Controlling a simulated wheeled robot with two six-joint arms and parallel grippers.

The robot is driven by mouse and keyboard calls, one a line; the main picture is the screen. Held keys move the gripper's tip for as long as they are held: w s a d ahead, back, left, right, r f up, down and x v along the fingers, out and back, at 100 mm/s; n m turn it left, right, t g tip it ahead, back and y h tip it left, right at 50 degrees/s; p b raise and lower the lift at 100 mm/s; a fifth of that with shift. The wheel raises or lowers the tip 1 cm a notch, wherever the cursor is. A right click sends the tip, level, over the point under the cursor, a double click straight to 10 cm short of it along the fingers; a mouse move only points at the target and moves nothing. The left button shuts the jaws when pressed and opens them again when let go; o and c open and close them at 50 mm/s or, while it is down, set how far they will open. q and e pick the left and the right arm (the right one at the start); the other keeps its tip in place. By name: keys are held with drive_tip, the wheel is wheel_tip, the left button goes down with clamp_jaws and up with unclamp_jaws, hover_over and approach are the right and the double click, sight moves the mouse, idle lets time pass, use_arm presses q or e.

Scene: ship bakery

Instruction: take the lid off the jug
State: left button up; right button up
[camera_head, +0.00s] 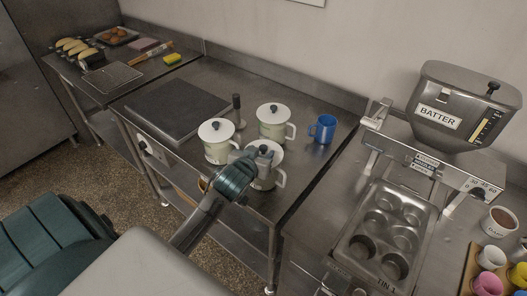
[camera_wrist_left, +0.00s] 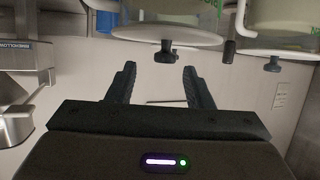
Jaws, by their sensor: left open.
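Three cream jugs with green rims, white lids and dark knobs stand on the steel counter: the left jug (camera_head: 218,154), the back jug (camera_head: 274,132) and the front jug (camera_head: 264,181). I cannot tell which one the task means. My left gripper (camera_head: 264,154) is over the front jug and hides part of its lid. In the left wrist view, which is upside down, its fingers (camera_wrist_left: 160,82) are open and empty. A lid knob (camera_wrist_left: 165,54) shows beyond the gap between the fingertips, apart from them. A second lid knob (camera_wrist_left: 273,64) is to the right. My right gripper is out of view.
A blue mug (camera_head: 322,129) stands right of the jugs. A dark griddle plate (camera_head: 178,108) and an upright dark handle (camera_head: 237,110) are to their left. The batter dispenser (camera_head: 462,105) and muffin tin (camera_head: 358,268) occupy the right counter.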

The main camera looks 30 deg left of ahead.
sight(263, 148)
use_arm(q)
drive_tip(key=shift+w+a+p, duration=0.1)
drive_tip(key=shift+w+p, duration=0.2)
drive_tip(key=x, duration=0.1)
drive_tip(key=p+x, duration=0.2)
drive_tip(key=shift+w+a+f, duration=0.15)
drive_tip(key=shift+w+a, duration=0.15)
drive_tip(key=shift+a, duration=0.05)
drive_tip(key=shift+w+f, duration=0.25)
drive_tip(key=shift+w, duration=0.05)
drive_tip(key=shift+c, duration=0.2)
drive_tip(key=c, duration=1)
